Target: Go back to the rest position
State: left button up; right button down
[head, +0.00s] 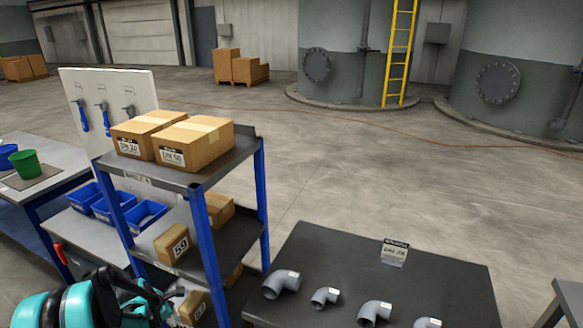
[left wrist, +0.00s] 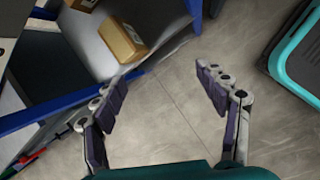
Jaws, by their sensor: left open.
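My left arm comes in at the bottom left of the head view, in front of the shelf rack. My left gripper (head: 178,296) is partly visible there, small and dark. In the left wrist view the left gripper (left wrist: 165,90) is open, its two fingers wide apart, with only bare floor between them. It holds nothing. A cardboard box (left wrist: 122,38) on a shelf lies beyond its left finger, apart from it. My right gripper is in neither view.
A blue-post shelf rack (head: 203,230) with cardboard boxes (head: 193,142) stands close to my left arm. A dark table (head: 340,262) with several grey pipe elbows (head: 281,283) and a small label stand (head: 394,253) is at right. Open concrete floor lies beyond.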

pick_arm(q)
jog(key=s+d+r+m+t+y, duration=0.1)
jog(key=s+d+r+m, duration=0.4)
jog(key=r, duration=0.4)
jog(key=s+d+r+m, duration=0.4)
jog(key=d+r+m, duration=0.3)
jog(key=r, duration=0.1)
jog(key=s+d+r+m+t, duration=0.1)
jog(key=s+d+r+m, duration=0.1)
jog(key=s+m, duration=0.5)
jog(key=s+d+r+m, duration=0.2)
jog(key=s+d+m, duration=0.3)
jog(key=s+m, duration=0.2)
jog(key=shift+d+t, duration=0.25)
jog(key=shift+t, duration=0.15)
jog(key=shift+w, duration=0.1)
